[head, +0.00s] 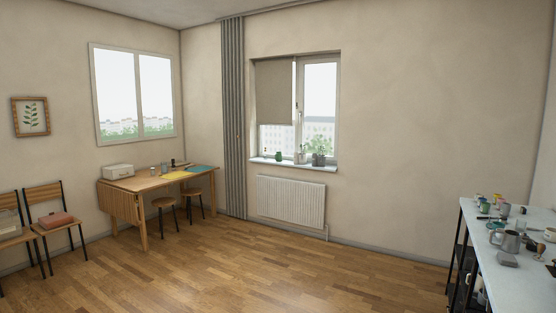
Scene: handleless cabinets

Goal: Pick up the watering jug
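I cannot pick out the watering jug for certain. A small dark green vessel (278,157) stands on the windowsill (290,165) under the half-lowered blind. It could be a jug, but it is too small to tell. A grey pitcher-like vessel (511,241) stands on the pale worktop at the right edge and is another jug-like shape. My gripper does not show in this view.
A potted plant (318,158) stands on the sill above a white radiator (290,202). The worktop (520,285) holds several small items. A wooden table (140,183) with stools and chairs (55,220) is at left. The middle floor (260,270) is clear.

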